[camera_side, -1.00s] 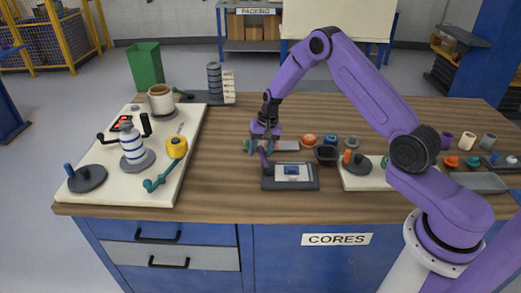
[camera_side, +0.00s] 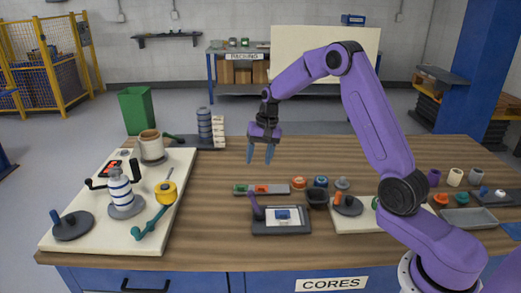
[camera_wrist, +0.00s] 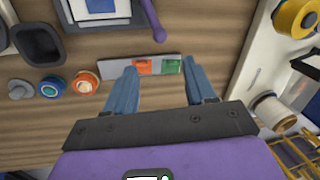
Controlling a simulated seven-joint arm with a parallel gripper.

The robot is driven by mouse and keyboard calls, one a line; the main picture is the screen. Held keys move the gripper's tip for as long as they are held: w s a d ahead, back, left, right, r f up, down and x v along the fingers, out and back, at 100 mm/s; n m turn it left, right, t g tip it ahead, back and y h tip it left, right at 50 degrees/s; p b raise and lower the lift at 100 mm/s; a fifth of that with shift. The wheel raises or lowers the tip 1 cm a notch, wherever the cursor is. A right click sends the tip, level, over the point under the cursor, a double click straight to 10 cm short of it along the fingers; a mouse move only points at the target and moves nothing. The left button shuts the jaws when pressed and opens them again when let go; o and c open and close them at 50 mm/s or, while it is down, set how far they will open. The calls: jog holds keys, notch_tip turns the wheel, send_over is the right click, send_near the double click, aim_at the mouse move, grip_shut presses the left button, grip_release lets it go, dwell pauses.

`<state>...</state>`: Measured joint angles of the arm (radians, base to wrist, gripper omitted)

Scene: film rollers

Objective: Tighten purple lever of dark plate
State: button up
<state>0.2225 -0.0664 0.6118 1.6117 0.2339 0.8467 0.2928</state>
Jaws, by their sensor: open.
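The dark plate (camera_side: 262,229) lies flat in the middle of the table, with a white card and a blue block on it. The purple lever (camera_side: 257,207) stands at its left edge, its knob leaning up and slightly left. In the wrist view the lever (camera_wrist: 152,20) shows at the top, beside the plate (camera_wrist: 72,20), partly cut off by the frame. My gripper (camera_side: 259,158) is open and empty, held in the air above and behind the lever, apart from it. Its blue fingers (camera_wrist: 160,72) show spread in the wrist view.
A grey strip with green and orange blocks (camera_side: 262,189) lies just behind the plate. Several small rollers and a dark cup (camera_side: 317,199) are to its right. A cream board (camera_side: 75,232) with a yellow spool (camera_side: 166,193) is at left. Wood between is bare.

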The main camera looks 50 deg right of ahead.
jog(key=shift+s+d+r, duration=0.1)
jog(key=shift+r, duration=0.5)
jog(key=shift+s+d+r, duration=0.1)
jog(key=shift+r, duration=0.45)
jog(key=s+a+r+n+g, duration=0.1)
jog(key=s+a+r+n, duration=0.1)
jog(key=s+a+n, duration=0.45)
jog(key=s+a+r+n, duration=0.3)
jog(key=s+a, duration=0.5)
jog(key=s, duration=0.2)
jog(key=s+d+n+h, duration=0.1)
jog(key=s+n, duration=0.9)
jog(key=s, duration=1.3)
jog(key=shift+s+d+f, duration=0.2)
jog(key=shift+d+f, duration=0.25)
jog(key=shift+d, duration=0.3)
